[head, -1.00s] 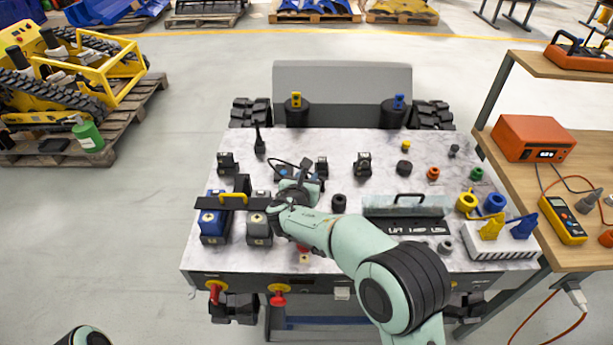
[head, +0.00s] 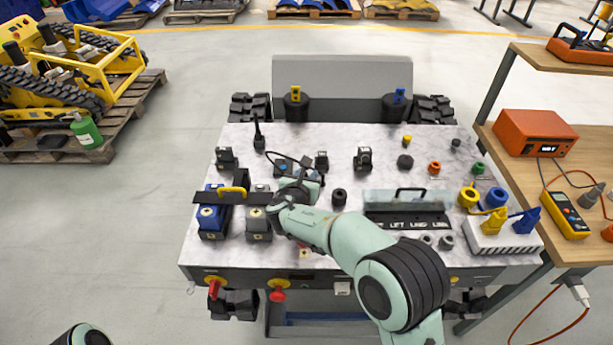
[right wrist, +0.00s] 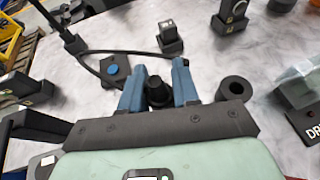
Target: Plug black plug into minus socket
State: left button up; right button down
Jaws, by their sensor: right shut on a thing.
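My right gripper (right wrist: 157,88) has its two blue fingers on either side of a black plug (right wrist: 156,94), shut on it. A black cable (right wrist: 104,68) runs from a thin black post (right wrist: 65,32) toward the gripper. In the head view my right gripper (head: 300,178) is over the middle-left of the table and its arm hides the plug. Black socket blocks stand at the left (head: 226,158), centre (head: 321,161) and right of centre (head: 363,160). I cannot read which one is minus. My left gripper is out of view.
A black box with a blue button (right wrist: 113,72) lies close left of the gripper; a black ring (right wrist: 235,89) lies close right. Blue (head: 213,220) and grey (head: 258,224) battery-like blocks stand at the table's left front. A clear-lidded box (head: 405,203) stands right of my arm.

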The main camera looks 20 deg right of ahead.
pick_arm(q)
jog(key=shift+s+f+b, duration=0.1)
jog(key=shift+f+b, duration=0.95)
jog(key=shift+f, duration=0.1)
pick_arm(e)
jog(key=shift+f, duration=1.45)
jog(key=c, duration=0.8)
grip_release()
jog(key=shift+o, duration=0.2)
jog(key=shift+r, duration=0.9)
pick_arm(q)
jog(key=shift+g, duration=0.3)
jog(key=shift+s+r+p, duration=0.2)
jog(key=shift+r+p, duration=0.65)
jog(key=shift+p, duration=0.15)
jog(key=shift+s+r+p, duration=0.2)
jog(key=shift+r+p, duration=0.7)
jog(key=shift+p, duration=0.05)
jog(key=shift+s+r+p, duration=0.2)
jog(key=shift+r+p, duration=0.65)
jog(key=shift+p, duration=0.15)
pick_arm(e)
notch_tip(320, 180, up, 18)
jog(key=shift+r, duration=0.15)
